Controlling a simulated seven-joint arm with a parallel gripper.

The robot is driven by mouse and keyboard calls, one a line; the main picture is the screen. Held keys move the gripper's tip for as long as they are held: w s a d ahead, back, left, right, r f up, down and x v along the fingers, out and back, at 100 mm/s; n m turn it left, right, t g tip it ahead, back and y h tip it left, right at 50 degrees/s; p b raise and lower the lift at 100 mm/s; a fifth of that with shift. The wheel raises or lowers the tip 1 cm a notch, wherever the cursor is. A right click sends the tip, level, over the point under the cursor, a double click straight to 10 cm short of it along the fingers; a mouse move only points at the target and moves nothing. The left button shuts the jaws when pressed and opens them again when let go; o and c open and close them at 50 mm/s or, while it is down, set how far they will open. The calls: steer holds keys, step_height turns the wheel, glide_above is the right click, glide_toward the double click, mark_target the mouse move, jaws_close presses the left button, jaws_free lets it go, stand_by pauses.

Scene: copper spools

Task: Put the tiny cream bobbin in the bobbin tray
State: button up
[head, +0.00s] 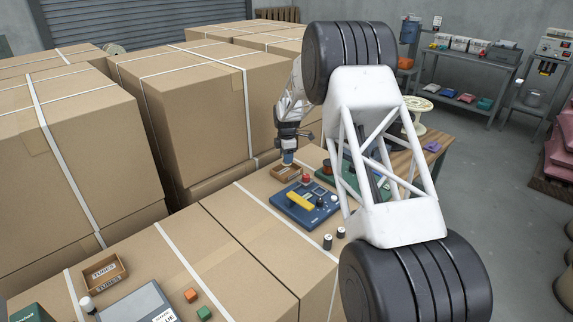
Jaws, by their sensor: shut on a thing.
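My gripper (288,152) points down at the middle of the head view, shut on a small blue thing (288,159). This thing is just above or inside a small open wooden tray (286,174); I cannot tell if it touches the tray. The tray's label is too small to read, so I cannot confirm it is the bobbin tray. I cannot pick out a cream bobbin for sure. Two small dark spools with pale tops (327,241) stand on the carton to the right front.
A blue board (297,214) with a yellow piece (300,201) lies right of the tray. Tall cartons (200,110) stand behind.

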steer(key=shift+f, duration=0.15)
steer(key=shift+f, duration=1.75)
steer(key=shift+f, duration=0.6)
steer(key=o, duration=1)
step_height(320, 180, up, 13)
steer(key=shift+r, duration=0.1)
